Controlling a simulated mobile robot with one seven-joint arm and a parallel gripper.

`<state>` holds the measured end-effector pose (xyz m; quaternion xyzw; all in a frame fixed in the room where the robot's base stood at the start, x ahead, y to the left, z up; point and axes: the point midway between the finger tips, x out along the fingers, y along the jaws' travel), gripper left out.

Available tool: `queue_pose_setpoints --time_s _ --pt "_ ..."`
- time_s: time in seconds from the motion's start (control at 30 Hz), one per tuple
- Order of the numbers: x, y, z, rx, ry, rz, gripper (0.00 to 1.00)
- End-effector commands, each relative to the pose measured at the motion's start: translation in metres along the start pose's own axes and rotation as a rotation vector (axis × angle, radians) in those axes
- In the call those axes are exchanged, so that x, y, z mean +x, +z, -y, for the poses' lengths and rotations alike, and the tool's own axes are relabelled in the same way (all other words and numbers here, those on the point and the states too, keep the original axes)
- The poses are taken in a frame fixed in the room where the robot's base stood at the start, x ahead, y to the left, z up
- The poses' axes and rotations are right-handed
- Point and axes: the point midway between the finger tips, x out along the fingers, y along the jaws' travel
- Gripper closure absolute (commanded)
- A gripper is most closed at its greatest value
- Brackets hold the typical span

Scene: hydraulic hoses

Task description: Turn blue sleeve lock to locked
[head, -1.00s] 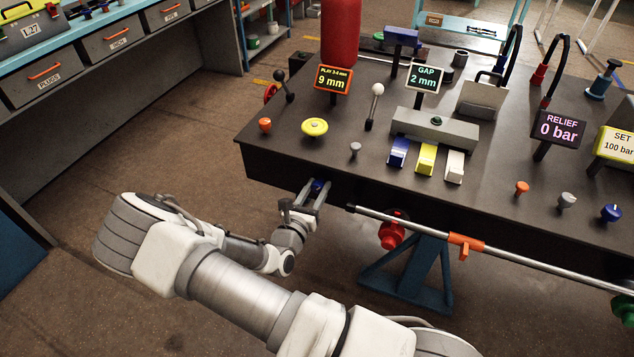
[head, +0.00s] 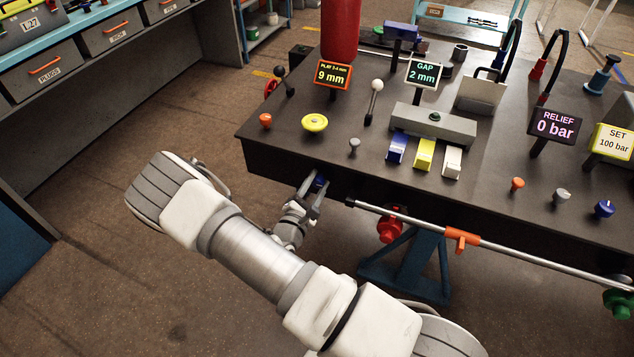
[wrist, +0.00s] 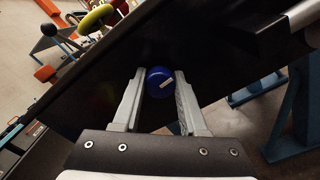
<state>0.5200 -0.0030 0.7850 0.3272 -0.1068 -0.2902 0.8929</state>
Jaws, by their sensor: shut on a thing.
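The blue sleeve lock (wrist: 160,80) is a round blue knob on the dark front face of the bench, with a pale mark across it. In the wrist view it sits between the two fingers of my gripper (wrist: 160,88), which is shut on it.
A steel rail with an orange clamp (head: 462,239) runs along the bench front to the right of my gripper. A red knob (head: 390,229) sits below it, near a blue stand (head: 410,265). The black bench top (head: 300,155) carries several knobs and displays. Open floor lies left.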

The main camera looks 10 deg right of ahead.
Motion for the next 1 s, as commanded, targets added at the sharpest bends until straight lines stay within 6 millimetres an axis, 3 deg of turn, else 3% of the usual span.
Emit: queue_pose_setpoints --time_s 0.77,0.8,0.93,1.0 --pt "-0.001 -0.0016 0.001 0.099 -0.003 -0.005 1.0" --pt "-0.001 -0.0016 0.001 0.098 -0.003 -0.005 0.53" --pt "-0.0008 -0.0012 0.0007 0.098 -0.002 -0.003 0.29" --pt "-0.0006 -0.0009 0.0005 0.098 -0.001 -0.003 0.28"
